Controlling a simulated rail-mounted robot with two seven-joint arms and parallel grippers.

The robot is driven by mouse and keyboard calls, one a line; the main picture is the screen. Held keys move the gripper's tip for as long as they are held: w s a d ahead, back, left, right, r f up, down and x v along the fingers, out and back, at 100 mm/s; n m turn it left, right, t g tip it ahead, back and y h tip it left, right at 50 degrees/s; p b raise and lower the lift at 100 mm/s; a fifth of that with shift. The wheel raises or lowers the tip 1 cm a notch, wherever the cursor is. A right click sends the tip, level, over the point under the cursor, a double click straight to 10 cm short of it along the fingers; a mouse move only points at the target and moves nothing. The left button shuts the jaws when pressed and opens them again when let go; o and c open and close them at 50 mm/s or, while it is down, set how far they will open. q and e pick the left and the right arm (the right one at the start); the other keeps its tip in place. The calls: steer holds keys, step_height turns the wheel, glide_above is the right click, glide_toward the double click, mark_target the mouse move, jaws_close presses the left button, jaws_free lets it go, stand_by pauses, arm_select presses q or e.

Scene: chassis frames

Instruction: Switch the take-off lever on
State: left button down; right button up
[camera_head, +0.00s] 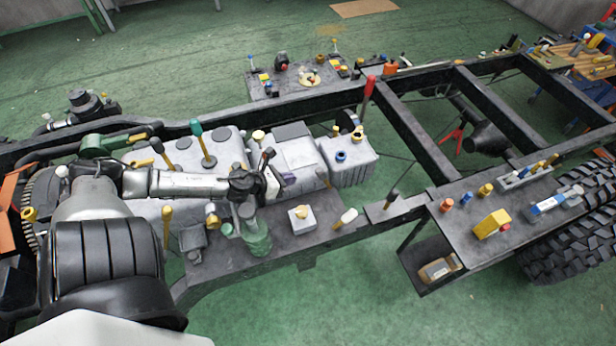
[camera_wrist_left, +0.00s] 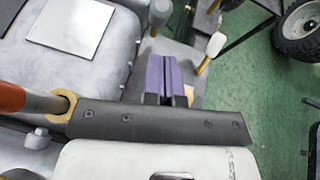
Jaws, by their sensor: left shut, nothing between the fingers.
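Several levers stand on the chassis, and I cannot tell for sure which is the take-off lever. A green-handled lever (camera_head: 197,132) leans on the housing to the left. A white-knobbed lever (camera_head: 347,217) stands on the front rail; one with a white knob shows in the left wrist view (camera_wrist_left: 215,45). My left gripper (camera_head: 273,183) is shut and empty, above the gearbox's near side. Its fingers (camera_wrist_left: 164,75) show together in the wrist view. My right gripper is not in view.
An orange-handled lever (camera_wrist_left: 20,98) with a yellow collar lies close left of my gripper in the wrist view. A green cylinder (camera_head: 257,240) and white block (camera_head: 302,218) stand on the near plate. The right-hand shelf (camera_head: 465,240) carries small parts.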

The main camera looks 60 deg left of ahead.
arm_select(q)
glide_toward(325, 180)
steer(key=w+a, duration=0.1)
steer(key=a, duration=0.1)
steer(key=shift+w+d+f+b, duration=0.15)
steer(key=shift+w+b, duration=0.35)
steer(key=shift+w, duration=0.7)
